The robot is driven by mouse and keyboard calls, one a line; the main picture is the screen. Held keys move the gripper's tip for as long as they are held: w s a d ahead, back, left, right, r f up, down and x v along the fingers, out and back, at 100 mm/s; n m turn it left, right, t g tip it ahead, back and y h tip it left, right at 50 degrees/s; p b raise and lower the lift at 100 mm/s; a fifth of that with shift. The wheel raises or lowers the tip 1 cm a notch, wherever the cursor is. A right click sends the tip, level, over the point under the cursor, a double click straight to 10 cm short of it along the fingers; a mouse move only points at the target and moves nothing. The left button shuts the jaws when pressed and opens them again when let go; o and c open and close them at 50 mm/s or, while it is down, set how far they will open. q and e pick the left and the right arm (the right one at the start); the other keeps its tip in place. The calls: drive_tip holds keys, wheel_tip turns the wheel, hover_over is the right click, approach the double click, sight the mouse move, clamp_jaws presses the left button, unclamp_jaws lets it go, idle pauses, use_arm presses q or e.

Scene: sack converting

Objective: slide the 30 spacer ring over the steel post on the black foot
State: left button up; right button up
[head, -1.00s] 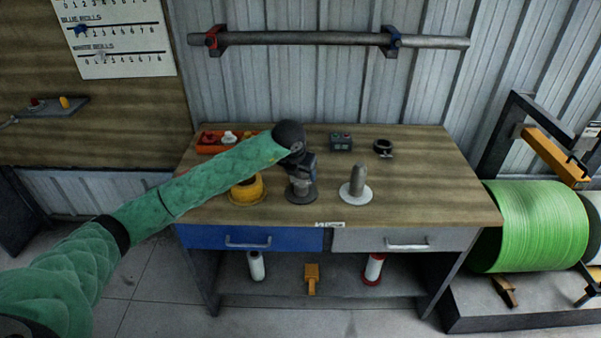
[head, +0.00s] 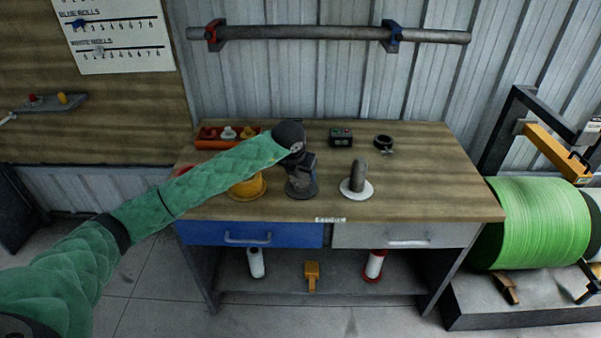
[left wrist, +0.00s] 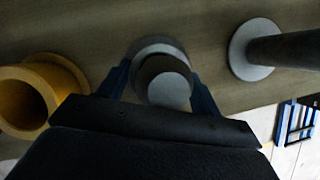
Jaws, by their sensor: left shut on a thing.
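The black foot (head: 301,194) stands on the workbench, just left of the white foot. My left gripper (head: 300,178) is directly above it, pointing down, and hides most of its steel post. In the left wrist view, the blue fingers of my left gripper (left wrist: 162,92) are shut on the sides of a grey round piece (left wrist: 168,88). A grey disc (left wrist: 150,47) shows behind this piece. I cannot tell the spacer ring from the post there, nor whether the ring is around the post. My right gripper is not in view.
A white foot with a grey post (head: 358,178) stands close on the right. A yellow flanged sleeve (head: 247,189) stands close on the left. A red tray (head: 208,143), a small button box (head: 341,137) and a black collar (head: 384,143) are at the back. The bench's right side is clear.

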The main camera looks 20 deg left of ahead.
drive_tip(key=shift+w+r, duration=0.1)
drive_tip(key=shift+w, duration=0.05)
use_arm(q)
drive_tip(key=o, duration=1.4)
drive_tip(key=shift+c, duration=0.2)
drive_tip(key=b+v, duration=0.2)
drive_tip(key=v, duration=0.5)
drive_tip(key=shift+r, duration=0.4)
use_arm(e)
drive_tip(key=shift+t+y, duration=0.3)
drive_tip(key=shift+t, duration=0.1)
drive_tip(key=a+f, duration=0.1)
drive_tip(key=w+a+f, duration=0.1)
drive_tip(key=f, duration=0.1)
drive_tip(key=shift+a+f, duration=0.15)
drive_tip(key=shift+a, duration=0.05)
use_arm(q)
drive_tip(key=shift+s, duration=0.15)
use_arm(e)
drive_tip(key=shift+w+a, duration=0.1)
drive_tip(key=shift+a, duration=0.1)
